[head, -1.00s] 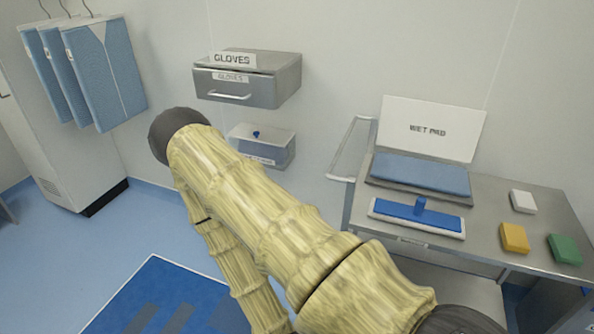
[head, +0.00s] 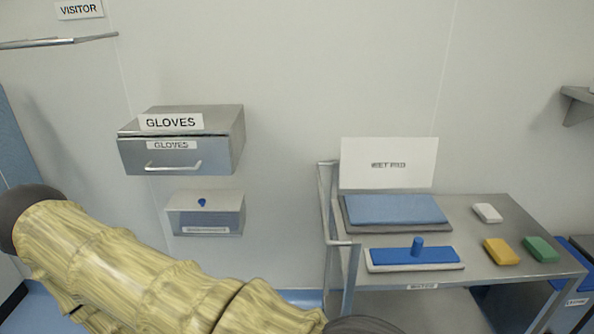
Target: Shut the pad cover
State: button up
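The pad cover (head: 388,163) is a white panel lettered "WET PAD". It stands open and upright at the back of a flat tray on the steel cart. A blue pad (head: 395,209) lies in front of it in the tray, uncovered.
A blue and white mop head (head: 415,254) lies in front of the tray. White (head: 487,213), yellow (head: 502,252) and green (head: 541,249) blocks sit at the cart's right. The cart (head: 470,237) has a left handle rail. A glove box (head: 183,140) hangs on the wall.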

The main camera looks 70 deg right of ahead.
aim_at(366, 162)
jog(key=i, duration=0.45)
jog(key=z, duration=0.25)
jog(key=k, duration=0.85)
jog(key=z, duration=1.6)
